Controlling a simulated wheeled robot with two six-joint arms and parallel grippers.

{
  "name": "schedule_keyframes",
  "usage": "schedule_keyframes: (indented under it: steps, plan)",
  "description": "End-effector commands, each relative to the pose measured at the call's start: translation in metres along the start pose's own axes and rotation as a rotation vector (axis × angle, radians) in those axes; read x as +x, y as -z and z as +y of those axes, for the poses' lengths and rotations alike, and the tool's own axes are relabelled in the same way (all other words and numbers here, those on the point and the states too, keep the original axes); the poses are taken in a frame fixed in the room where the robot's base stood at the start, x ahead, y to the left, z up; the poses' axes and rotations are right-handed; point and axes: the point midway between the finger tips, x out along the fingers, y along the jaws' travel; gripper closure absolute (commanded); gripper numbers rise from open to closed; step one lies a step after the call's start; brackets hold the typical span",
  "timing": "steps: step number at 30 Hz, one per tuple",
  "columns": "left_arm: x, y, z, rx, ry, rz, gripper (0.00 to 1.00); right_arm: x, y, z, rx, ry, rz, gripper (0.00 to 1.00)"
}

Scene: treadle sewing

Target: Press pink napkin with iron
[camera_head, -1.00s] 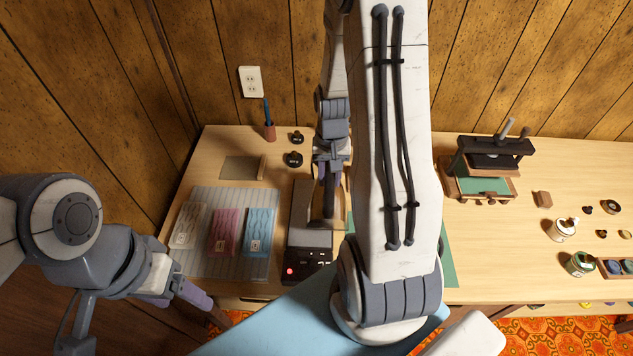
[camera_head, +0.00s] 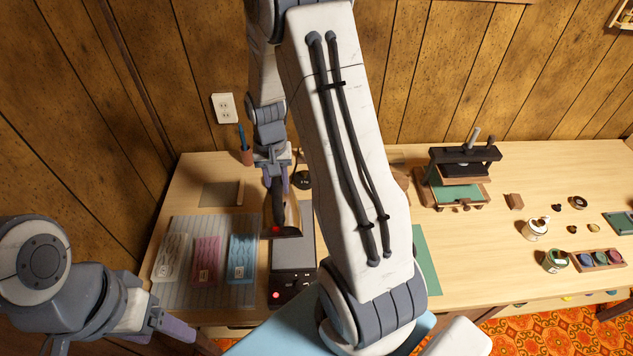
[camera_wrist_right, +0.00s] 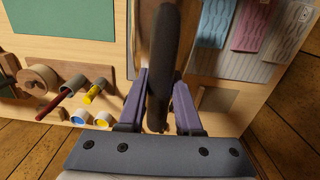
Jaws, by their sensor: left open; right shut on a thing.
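The pink napkin (camera_head: 207,258) lies flat on a grey striped mat (camera_head: 214,298), between a white and a blue napkin. It also shows at the top of the right wrist view (camera_wrist_right: 252,24). My right gripper (camera_head: 273,178) is shut on the dark handle of the iron (camera_head: 280,208). The iron is over the left part of the black hot plate, right of the blue napkin; whether it touches the plate I cannot tell. In the right wrist view the iron (camera_wrist_right: 163,50) sits between the fingers. My left gripper (camera_head: 168,326) is open and empty at the mat's front left.
The blue napkin (camera_head: 242,257) and white napkin (camera_head: 172,256) flank the pink one. The black hot plate (camera_head: 294,258) with a red light is right of the mat. A press (camera_head: 463,165) and small pots are farther right. My right arm hides the table's middle.

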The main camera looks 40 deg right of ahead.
Motion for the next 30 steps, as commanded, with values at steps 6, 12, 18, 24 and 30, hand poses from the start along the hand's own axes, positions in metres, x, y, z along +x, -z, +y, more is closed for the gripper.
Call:
schedule_keyframes:
  steps: [6, 12, 18, 24, 30]
  plan:
    - [-0.021, 0.001, 0.002, -0.001, 0.000, 0.000, 0.32, 0.002, -0.012, -0.095, -0.031, -0.004, 0.000, 1.00]
    - [-0.033, 0.002, 0.002, -0.002, 0.000, 0.000, 0.32, 0.009, -0.038, -0.165, -0.043, -0.008, 0.003, 1.00]
    - [-0.039, 0.002, 0.003, -0.002, 0.000, 0.000, 0.32, 0.015, -0.062, -0.205, -0.047, -0.009, 0.005, 1.00]
    - [-0.039, 0.002, 0.003, -0.002, 0.000, 0.000, 0.32, 0.020, -0.071, -0.219, -0.046, -0.009, 0.006, 1.00]
    - [-0.030, 0.002, 0.002, -0.001, 0.000, 0.000, 0.32, 0.031, -0.071, -0.219, -0.045, -0.009, 0.006, 1.00]
